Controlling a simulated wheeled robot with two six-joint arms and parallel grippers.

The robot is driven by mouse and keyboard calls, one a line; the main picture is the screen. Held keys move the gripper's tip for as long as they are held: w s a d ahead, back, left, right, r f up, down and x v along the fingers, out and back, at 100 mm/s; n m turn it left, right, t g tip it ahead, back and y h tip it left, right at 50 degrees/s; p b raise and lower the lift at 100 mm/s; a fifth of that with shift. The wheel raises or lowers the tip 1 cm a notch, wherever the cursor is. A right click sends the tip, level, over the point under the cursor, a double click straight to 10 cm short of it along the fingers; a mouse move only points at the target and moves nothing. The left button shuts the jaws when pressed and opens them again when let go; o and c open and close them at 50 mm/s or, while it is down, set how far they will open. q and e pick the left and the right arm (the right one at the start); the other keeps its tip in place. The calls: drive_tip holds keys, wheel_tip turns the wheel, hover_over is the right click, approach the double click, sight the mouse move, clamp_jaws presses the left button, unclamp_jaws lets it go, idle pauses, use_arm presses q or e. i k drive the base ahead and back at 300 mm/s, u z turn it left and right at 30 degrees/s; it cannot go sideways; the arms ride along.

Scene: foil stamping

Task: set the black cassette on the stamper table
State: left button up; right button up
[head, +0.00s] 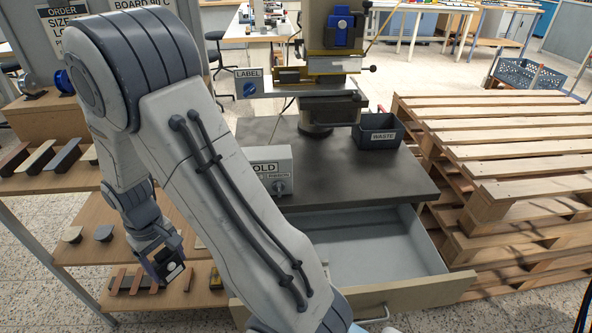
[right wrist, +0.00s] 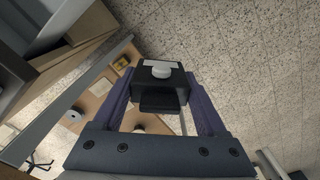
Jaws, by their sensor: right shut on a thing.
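The black cassette (right wrist: 160,97) has a white round knob and a pale label on it. My right gripper (right wrist: 160,80) is shut on the cassette, with a purple-grey finger on each side. In the head view my right gripper (head: 165,266) hangs low at the left, in front of the shelf, with the cassette (head: 175,273) small and dark at its tip. The stamper table (head: 385,182) is a dark grey top at the centre, to the right of and above the gripper. My left gripper is not in view.
On the table stand the stamping press (head: 318,105), a WASTE bin (head: 378,134) and a light box (head: 282,167), its label partly hidden by my arm. An open drawer (head: 400,296) juts out below. Wooden pallets (head: 520,160) stand right. A wooden shelf (head: 85,246) holds parts left.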

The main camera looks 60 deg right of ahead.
sight(387, 183)
drive_tip(key=u, duration=1.05)
drive_tip(key=k, duration=1.05)
drive_tip(key=z, duration=1.45)
